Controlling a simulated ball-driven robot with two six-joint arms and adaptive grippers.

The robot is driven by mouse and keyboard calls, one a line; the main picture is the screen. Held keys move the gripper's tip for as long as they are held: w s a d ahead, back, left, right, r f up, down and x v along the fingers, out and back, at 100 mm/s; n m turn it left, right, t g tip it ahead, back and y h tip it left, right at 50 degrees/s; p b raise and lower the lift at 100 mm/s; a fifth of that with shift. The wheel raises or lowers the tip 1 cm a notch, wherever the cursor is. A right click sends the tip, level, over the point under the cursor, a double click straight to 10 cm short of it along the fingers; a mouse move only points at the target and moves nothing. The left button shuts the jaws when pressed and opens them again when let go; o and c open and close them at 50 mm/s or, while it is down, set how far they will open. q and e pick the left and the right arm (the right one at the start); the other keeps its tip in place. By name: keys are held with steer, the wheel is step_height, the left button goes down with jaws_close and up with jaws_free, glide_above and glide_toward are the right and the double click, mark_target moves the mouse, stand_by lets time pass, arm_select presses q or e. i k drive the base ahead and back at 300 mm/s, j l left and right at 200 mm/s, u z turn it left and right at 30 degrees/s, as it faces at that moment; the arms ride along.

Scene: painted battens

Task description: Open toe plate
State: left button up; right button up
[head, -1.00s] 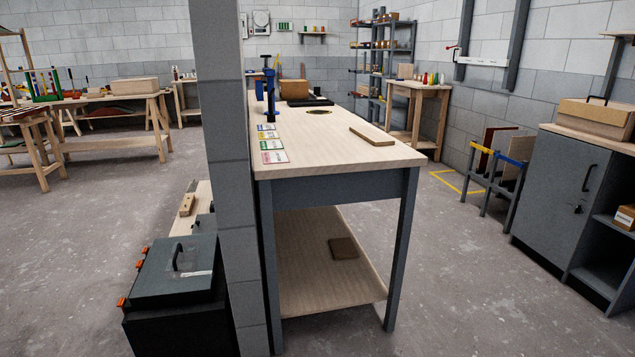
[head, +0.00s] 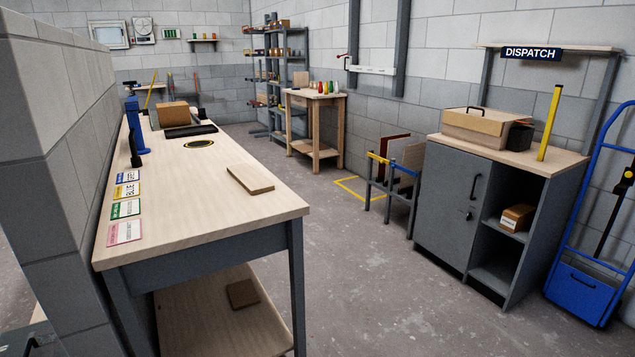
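A blue hand truck (head: 604,190) stands at the far right by the wall, partly cut off by the picture edge. Its toe plate (head: 580,295) is a blue panel low on the frame, with a dark handle near its top. The plate appears to stand upright, folded against the frame. Neither of my grippers is in view.
A grey cabinet (head: 450,215) stands left of the hand truck, with a cardboard box (head: 478,130) and a yellow post (head: 550,122) on top. A long workbench (head: 200,200) and a block wall (head: 60,190) are on the left. The floor (head: 375,285) between bench and cabinet is clear.

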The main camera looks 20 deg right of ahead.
mark_target(586, 296)
steer(key=i+z, duration=0.45)
steer(key=i+j+z, duration=0.15)
steer(key=i+z, duration=0.3)
steer(key=i, duration=0.2)
